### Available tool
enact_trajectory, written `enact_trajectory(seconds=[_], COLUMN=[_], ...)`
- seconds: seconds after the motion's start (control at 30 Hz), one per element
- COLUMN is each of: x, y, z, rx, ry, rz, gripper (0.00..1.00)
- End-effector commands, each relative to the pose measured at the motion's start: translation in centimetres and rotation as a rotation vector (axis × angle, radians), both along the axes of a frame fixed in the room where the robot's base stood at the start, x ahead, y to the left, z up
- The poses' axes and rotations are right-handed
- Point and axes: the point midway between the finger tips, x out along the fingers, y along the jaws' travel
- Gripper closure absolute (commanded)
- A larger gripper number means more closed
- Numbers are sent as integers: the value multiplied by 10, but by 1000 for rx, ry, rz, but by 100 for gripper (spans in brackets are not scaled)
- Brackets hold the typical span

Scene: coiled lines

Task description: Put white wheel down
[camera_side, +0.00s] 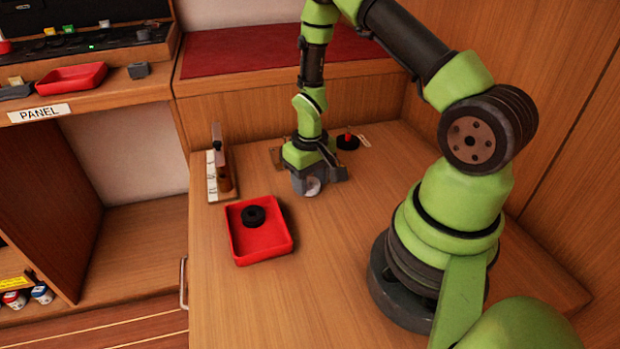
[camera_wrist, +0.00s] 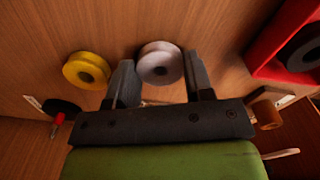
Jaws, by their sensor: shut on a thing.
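The white wheel (camera_wrist: 160,65) is between the two fingers of my gripper (camera_wrist: 160,78) in the wrist view, held near their tips. In the side view the white wheel (camera_side: 313,187) shows pale at the lower end of my gripper (camera_side: 319,181), low over the wooden table. I cannot tell whether the wheel touches the table. A yellow wheel (camera_wrist: 87,71) lies on the wood to the left of the fingers in the wrist view, apart from them. I cannot make it out in the side view.
A red tray (camera_side: 233,243) with a black wheel (camera_side: 253,215) in it is left of my gripper. A white strip with an upright wooden piece (camera_side: 221,168) stands behind the tray. A black disc with a red pin (camera_side: 347,141) is behind right. The front table is clear.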

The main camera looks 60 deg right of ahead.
Motion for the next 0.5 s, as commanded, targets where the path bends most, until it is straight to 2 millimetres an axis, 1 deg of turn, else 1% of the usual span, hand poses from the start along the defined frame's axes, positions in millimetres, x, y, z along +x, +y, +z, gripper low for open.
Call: enact_trajectory(seconds=[0.13, 0.17, 0.2, 0.23, 0.27, 0.5], x=[0, 0, 0, 0, 0, 0], y=[0, 0, 0, 0, 0, 0], z=[-3, -3, -2, -2, -2, -2], rx=[0, 0, 0, 0, 0, 0], ry=[1, 0, 0, 0, 0, 0], rz=[0, 0, 0, 0, 0, 0], gripper=[79, 46, 36, 29, 27, 27])
